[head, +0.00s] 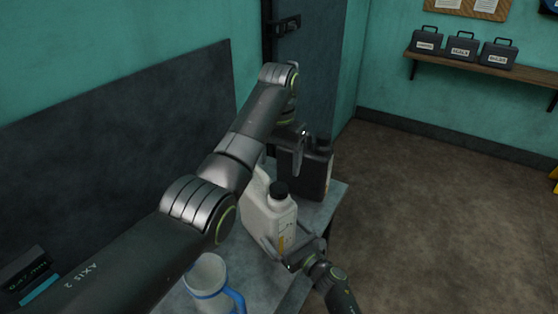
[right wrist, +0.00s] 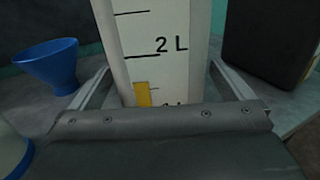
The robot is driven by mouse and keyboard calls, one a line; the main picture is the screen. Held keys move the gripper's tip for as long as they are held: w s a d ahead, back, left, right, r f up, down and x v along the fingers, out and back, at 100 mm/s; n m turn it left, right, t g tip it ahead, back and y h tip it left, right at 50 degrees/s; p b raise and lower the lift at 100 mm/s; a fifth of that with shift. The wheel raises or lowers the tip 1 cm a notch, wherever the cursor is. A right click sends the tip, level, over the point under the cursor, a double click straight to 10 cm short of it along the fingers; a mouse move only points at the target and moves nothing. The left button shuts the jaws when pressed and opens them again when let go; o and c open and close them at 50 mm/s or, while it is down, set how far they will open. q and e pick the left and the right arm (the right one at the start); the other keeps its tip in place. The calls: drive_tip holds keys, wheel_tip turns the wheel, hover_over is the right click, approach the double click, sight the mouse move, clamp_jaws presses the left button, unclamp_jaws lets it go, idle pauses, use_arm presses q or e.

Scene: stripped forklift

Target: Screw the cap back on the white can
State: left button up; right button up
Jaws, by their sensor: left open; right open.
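The white can (head: 270,222) stands upright on the grey bench. A black cap (head: 279,189) sits on its neck; I cannot tell how tightly. In the right wrist view the can's front (right wrist: 165,50) shows a "2 L" mark and a yellow strip. My right gripper (head: 274,248) is open low at the can, with a finger on each side of it. My left gripper (head: 300,152) is open, above and behind the cap, in front of the black can (head: 318,172). It appears empty. My left arm hides part of the can's left side.
A white jug with blue rim and handle (head: 208,275) stands at the front left of the bench (head: 335,192). A blue funnel (right wrist: 48,65) stands left of the can in the right wrist view. The black can is close on the right. Several cases (head: 462,48) sit on a far shelf.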

drive_tip(key=b+v, duration=0.1)
drive_tip(key=v, duration=1.4)
drive_tip(key=shift+s+d, duration=0.1)
drive_tip(key=shift+s, duration=0.05)
